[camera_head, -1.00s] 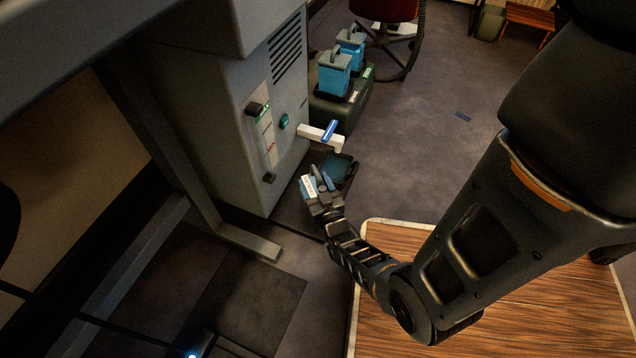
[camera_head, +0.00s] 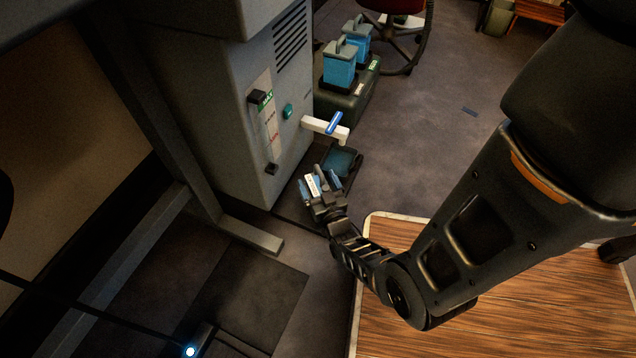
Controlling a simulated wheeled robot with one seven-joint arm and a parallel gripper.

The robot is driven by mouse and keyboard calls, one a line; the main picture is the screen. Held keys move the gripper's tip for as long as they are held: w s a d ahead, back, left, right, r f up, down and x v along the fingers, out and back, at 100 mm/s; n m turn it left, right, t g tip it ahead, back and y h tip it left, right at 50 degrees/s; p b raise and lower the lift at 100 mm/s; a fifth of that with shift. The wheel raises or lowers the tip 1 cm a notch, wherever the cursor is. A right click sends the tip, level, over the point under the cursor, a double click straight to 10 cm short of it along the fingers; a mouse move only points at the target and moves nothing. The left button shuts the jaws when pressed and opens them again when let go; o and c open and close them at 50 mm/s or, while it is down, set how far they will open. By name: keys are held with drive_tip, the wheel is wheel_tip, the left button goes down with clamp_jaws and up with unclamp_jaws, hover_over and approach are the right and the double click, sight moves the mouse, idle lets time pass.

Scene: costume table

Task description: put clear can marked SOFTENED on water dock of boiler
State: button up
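My gripper (camera_head: 322,187) is low in front of the boiler, at the end of my arm. It appears shut on a small clear, bluish can (camera_head: 304,190) with a white label (camera_head: 313,185); the label's writing is too small to read. Dark gripper parts hide much of the can. The grey boiler (camera_head: 235,130) has a white spout (camera_head: 318,125) with a blue lever. A dark tray with a bluish inside (camera_head: 343,163) lies below the spout, just beyond the gripper to the upper right. I cannot tell whether the can touches anything below it.
Two blue cans with grey handled tops, one nearer (camera_head: 340,70) and one farther (camera_head: 358,45), stand on a dark green crate (camera_head: 350,97) behind the spout. A wooden tabletop (camera_head: 500,300) lies under my arm. Open floor (camera_head: 430,130) is to the right.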

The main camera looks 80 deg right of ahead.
drive_tip(key=shift+r, duration=0.1)
drive_tip(key=shift+s+a, duration=0.15)
drive_tip(key=shift+a, duration=0.15)
drive_tip(key=p+v, duration=0.2)
drive_tip(key=v, duration=0.9)
drive_tip(key=w+a+r+n+t+y, duration=0.1)
drive_tip(key=a+r+n+t+y, duration=0.1)
drive_tip(key=a+r, duration=0.35)
drive_tip(key=w+a+r+n+t+y, duration=0.1)
drive_tip(key=a+r+n+t+y, duration=0.15)
drive_tip(key=r, duration=0.65)
drive_tip(key=w+a+r+n+t+y, duration=0.1)
drive_tip(key=a+r+t+y, duration=0.15)
drive_tip(key=a+r, duration=0.4)
drive_tip(key=s+a+r+n+y, duration=0.3)
drive_tip(key=r+y, duration=0.1)
drive_tip(key=r, duration=0.4)
drive_tip(key=s+a+r+n+g+y, duration=0.1)
drive_tip(key=s+a+r+n+y, duration=0.2)
drive_tip(key=r, duration=0.6)
drive_tip(key=shift+s+a+y, duration=0.6)
drive_tip(key=shift+a+y, duration=0.1)
drive_tip(key=shift+a, duration=0.1)
drive_tip(key=shift+r, duration=0.1)
